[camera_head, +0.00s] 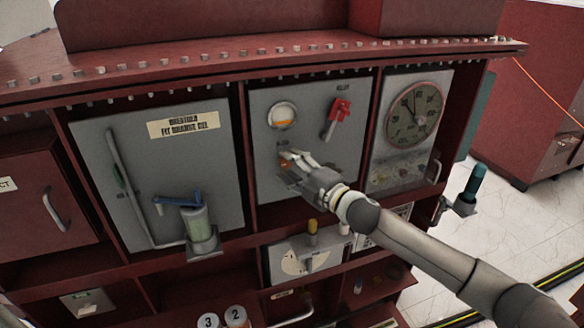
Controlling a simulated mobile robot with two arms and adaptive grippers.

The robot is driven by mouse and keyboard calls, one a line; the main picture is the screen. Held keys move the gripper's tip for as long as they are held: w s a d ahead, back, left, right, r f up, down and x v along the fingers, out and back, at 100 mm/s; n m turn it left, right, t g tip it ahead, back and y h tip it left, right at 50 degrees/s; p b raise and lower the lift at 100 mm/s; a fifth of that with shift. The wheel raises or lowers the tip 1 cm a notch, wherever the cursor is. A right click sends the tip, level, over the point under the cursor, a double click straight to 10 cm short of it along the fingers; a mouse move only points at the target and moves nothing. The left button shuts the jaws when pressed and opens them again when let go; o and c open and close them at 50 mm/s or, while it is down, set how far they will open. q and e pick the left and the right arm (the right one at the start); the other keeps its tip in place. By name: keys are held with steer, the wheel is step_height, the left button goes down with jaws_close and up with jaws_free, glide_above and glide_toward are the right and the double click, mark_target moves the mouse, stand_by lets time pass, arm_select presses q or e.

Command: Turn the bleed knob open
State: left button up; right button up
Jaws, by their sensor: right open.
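My right gripper (290,161) is open in front of the middle grey panel (349,145), below the round sight glass (283,115) with orange in it. A small orange-brown part (285,164), which may be the bleed knob, shows at its fingertips. The fingers partly hide it, and I cannot tell whether they touch it. A small label sits just above but is too blurred to read. My left gripper is not in view.
A red lever (338,112) is up and right of my gripper. A round gauge (415,116) is on the right panel. Red frame ribs divide the panels.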

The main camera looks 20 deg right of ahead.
steer(key=shift+s+d, duration=0.1)
steer(key=v, duration=1.2)
stand_by(0.4)
